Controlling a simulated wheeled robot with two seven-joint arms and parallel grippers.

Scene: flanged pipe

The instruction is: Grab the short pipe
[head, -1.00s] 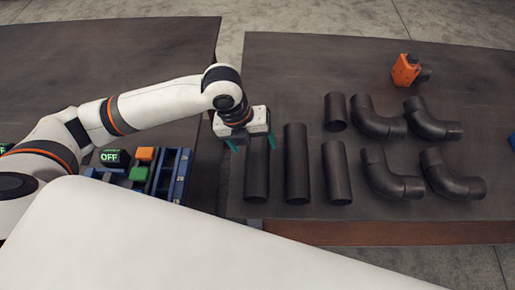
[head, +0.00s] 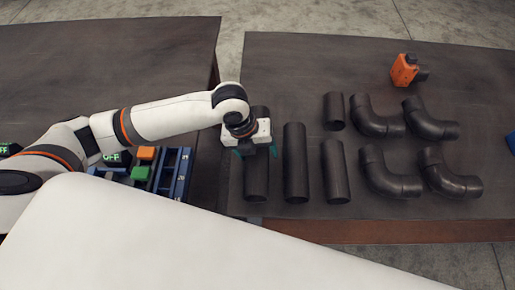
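The shortest straight pipe (head: 334,111) is dark and lies on the right table, left of the upper elbow pipes. Three longer straight dark pipes lie nearer: the leftmost pipe (head: 256,178), the middle pipe (head: 296,165) and the right pipe (head: 337,172). My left gripper (head: 256,151) is over the leftmost pipe. Its teal fingers are open, one on each side of that pipe. I cannot tell whether they touch it. The gripper body hides part of that pipe, and its far end shows above. My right gripper is not in view.
Several dark elbow pipes (head: 390,178) lie right of the straight ones. An orange part (head: 404,70) stands at the back. A blue rack (head: 176,172) with orange and green blocks is on the left table. A gap separates the tables.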

